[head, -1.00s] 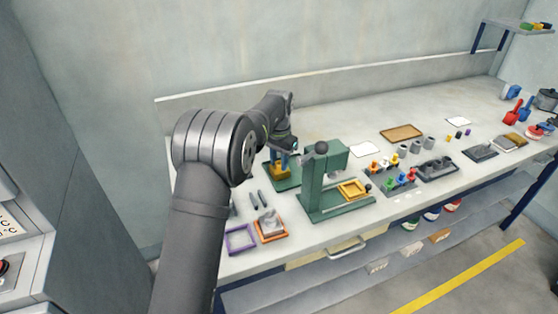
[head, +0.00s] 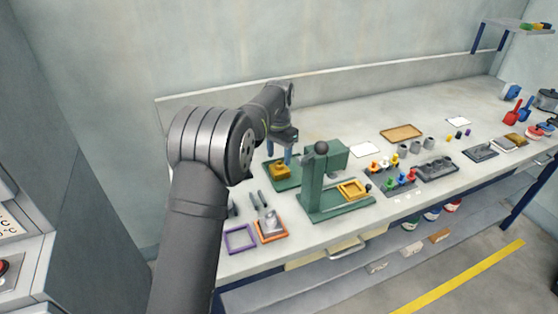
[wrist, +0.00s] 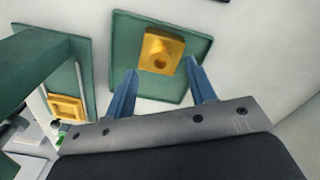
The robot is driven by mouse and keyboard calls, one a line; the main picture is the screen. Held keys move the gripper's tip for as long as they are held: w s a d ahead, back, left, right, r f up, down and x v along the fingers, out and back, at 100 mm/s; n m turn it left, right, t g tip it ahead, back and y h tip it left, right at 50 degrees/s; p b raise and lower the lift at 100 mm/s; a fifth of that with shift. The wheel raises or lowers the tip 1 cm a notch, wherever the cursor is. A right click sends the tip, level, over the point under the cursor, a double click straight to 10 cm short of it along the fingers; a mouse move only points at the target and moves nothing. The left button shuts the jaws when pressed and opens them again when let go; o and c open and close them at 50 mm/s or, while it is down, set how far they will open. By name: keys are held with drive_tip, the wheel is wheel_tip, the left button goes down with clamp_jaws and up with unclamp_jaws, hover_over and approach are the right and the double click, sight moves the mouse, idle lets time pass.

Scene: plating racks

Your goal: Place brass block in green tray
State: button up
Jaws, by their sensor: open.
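The brass block (head: 280,171) is a yellow square piece with a round raised middle. It lies in the green tray (head: 294,182), left of the green press. In the wrist view the block (wrist: 164,49) sits inside the edges of the tray (wrist: 126,42), nearer its top edge. My gripper (head: 279,152) is above the block with its two blue fingers apart. In the wrist view my gripper (wrist: 162,70) is open and empty, and the block shows beyond the fingertips, apart from them.
A green press (head: 313,188) stands right of the tray, with a yellow square frame (head: 353,189) on its base. A purple frame (head: 240,239) and an orange tray (head: 272,236) lie at the front. A white sheet (head: 364,149) and a brown tray (head: 401,133) lie further right.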

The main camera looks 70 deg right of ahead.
wheel_tip(320, 180, up, 9)
drive_tip(key=shift+r, duration=0.15)
idle(0.4)
drive_tip(key=shift+f, duration=4.35)
